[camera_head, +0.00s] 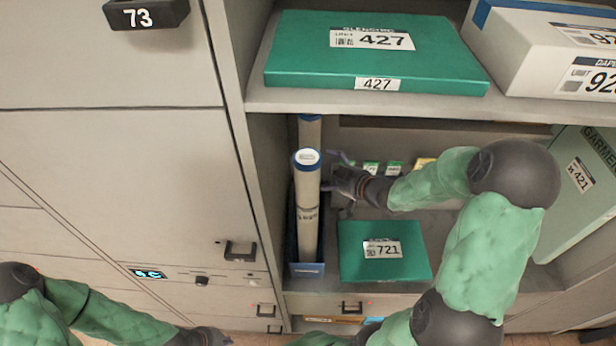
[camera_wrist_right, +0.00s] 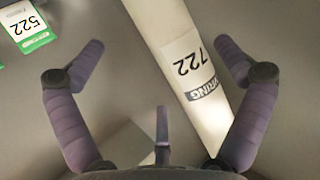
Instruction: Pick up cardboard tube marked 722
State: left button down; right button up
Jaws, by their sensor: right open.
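A white cardboard tube marked 722 (camera_wrist_right: 188,68) slants through the right wrist view, lying between the outer fingers of my right gripper (camera_wrist_right: 160,50). The gripper is open, and the tube looks nearer its right-hand finger; I cannot tell if they touch. In the head view, a white tube with a blue-rimmed cap (camera_head: 308,205) stands upright in a blue holder (camera_head: 307,270); its number is too small to read. My right gripper (camera_head: 336,172) is just right of that tube. My left gripper (camera_head: 205,338) is low at the bottom edge, partly cut off, its fingers unclear.
A second tube (camera_head: 309,130) stands behind the first. A green box marked 721 (camera_head: 383,252) lies right of the holder. A shelf with a green box marked 427 (camera_head: 375,50) is above. A cubby wall (camera_head: 267,200) is close on the left. A green package 522 (camera_wrist_right: 27,25) is nearby.

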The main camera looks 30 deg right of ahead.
jog(key=x, duration=0.6)
jog(key=shift+a+b, duration=0.25)
jog(key=shift+b, duration=0.15)
jog(key=shift+w, duration=0.15)
jog(key=shift+r, duration=0.1)
jog(key=c, duration=1.3)
